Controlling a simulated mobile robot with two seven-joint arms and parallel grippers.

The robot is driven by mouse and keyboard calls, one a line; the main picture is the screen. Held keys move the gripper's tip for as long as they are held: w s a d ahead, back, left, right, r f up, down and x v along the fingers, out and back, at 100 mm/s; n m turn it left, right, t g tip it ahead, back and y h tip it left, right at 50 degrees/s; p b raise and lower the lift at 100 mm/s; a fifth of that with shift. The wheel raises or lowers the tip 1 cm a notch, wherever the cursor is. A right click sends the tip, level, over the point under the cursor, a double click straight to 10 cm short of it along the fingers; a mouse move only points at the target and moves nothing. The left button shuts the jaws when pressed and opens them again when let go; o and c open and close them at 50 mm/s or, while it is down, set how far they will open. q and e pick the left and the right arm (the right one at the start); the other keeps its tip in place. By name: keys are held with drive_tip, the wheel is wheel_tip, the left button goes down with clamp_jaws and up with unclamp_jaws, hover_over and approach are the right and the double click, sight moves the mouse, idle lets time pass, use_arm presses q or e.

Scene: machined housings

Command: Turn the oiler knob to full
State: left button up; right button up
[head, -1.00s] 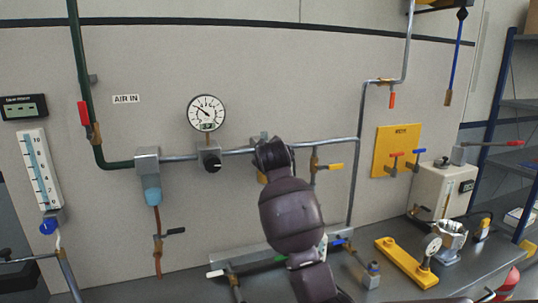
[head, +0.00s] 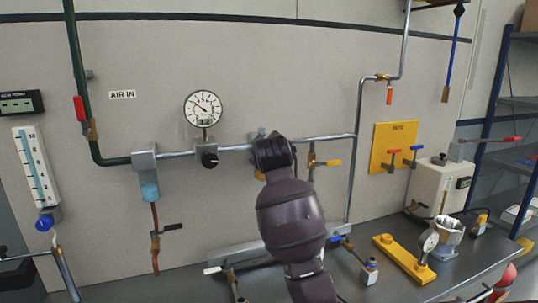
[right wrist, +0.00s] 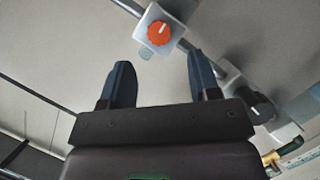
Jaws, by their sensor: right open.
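The oiler knob (right wrist: 160,33) is a round orange knob with a white pointer line, on a pale grey block on the pipe. Its line points up and slightly right in the right wrist view. My right gripper (right wrist: 158,66) is open and empty, its two dark fingers apart, facing the knob with a gap before it. The knob appears just beyond and between the fingertips. In the head view my right arm (head: 290,215) hides the knob and the fingers; only a grey edge of the block shows. My left gripper is not in view.
A black knob (head: 209,160) on a grey block sits on the same pipe, under a round gauge (head: 203,108); it also shows in the right wrist view (right wrist: 262,108). The bench (head: 345,285) runs below.

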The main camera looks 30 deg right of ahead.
drive_tip(key=shift+v, duration=2.55)
drive_tip(key=w+a+t+y, duration=0.3)
drive_tip(key=a+t, duration=0.3)
drive_tip(key=s+a+f+y+b, duration=0.1)
drive_tip(key=s+a+f+y, duration=0.15)
drive_tip(key=f, duration=0.85)
drive_tip(key=s+a+f+y, duration=0.2)
drive_tip(key=s+f, duration=0.2)
drive_tip(key=f, duration=0.6)
drive_tip(key=s+f+m+g, duration=0.2)
drive_tip(key=s+f+g, duration=0.5)
drive_tip(key=s+f, duration=1.9)
drive_tip(key=shift+s+f+b, duration=0.35)
drive_tip(key=shift+f+b, duration=0.1)
drive_tip(key=shift+f, duration=0.5)
